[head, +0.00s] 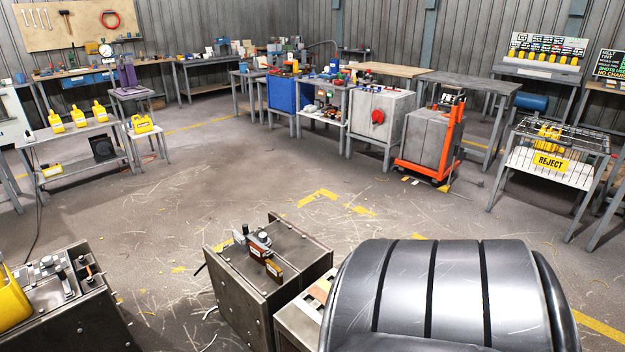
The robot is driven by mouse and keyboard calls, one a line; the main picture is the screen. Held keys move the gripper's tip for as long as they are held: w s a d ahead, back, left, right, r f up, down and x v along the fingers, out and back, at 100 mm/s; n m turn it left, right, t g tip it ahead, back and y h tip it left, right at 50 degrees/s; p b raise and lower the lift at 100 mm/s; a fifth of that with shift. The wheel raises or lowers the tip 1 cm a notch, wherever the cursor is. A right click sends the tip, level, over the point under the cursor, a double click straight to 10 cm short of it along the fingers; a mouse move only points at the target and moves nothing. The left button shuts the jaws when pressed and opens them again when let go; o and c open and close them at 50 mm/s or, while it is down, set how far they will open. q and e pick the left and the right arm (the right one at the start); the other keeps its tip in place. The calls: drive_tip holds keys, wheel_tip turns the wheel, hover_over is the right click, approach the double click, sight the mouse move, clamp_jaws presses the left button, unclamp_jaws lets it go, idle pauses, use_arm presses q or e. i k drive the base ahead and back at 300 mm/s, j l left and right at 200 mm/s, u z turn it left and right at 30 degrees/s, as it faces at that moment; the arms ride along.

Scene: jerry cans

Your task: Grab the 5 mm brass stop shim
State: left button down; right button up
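A small fitting (259,244) with dark and brass-brown parts sits on top of a dark steel box (300,240) at the lower middle of the head view. A brass-brown piece (274,270) with a pale label is at its near end. The label is too small to read, so I cannot tell whether this is the 5 mm brass stop shim. No other piece can be made out for certain as the shim. Neither of my grippers shows in this view.
A steel box with fittings (62,285) and a yellow can (12,300) stand at lower left. A large dark ribbed shape (455,300) fills the lower right. An orange lift truck (440,150), a reject table (550,165) and benches stand farther back. The middle floor is mostly clear.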

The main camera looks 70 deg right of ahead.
sight(272, 271)
drive_tip(key=i+z, duration=0.1)
drive_tip(key=z, duration=0.35)
drive_tip(key=j+z, duration=0.15)
drive_tip(key=z, duration=0.25)
drive_tip(key=i+j+z, duration=0.1)
drive_tip(key=z, duration=0.35)
drive_tip(key=i+j+z, duration=0.1)
drive_tip(key=z, duration=0.3)
drive_tip(key=i+j+z, duration=0.1)
drive_tip(key=j+z, duration=0.4)
drive_tip(key=j, duration=0.45)
drive_tip(key=k+j+z, duration=0.1)
drive_tip(key=j+z, duration=0.4)
drive_tip(key=j, duration=0.4)
